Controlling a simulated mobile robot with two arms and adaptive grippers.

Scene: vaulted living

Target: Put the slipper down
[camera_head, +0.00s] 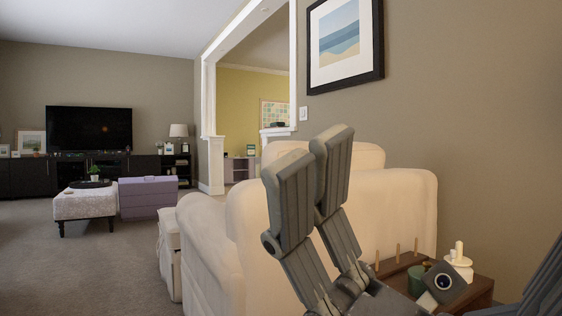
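No slipper shows in the head view. My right gripper (311,156) is raised in front of the cream armchair, its two grey fingers pointing up and standing close side by side. From this angle I cannot tell whether they are open or shut, and I see nothing held between them. My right arm comes in from the lower right. My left gripper is out of view.
The cream armchair (400,195) fills the middle right. A small brown table (480,287) with pegs, a green object and a white object (459,265) stands beside it. A pale ottoman (85,205) and purple box (147,198) are farther back. Carpet (100,270) at left is clear.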

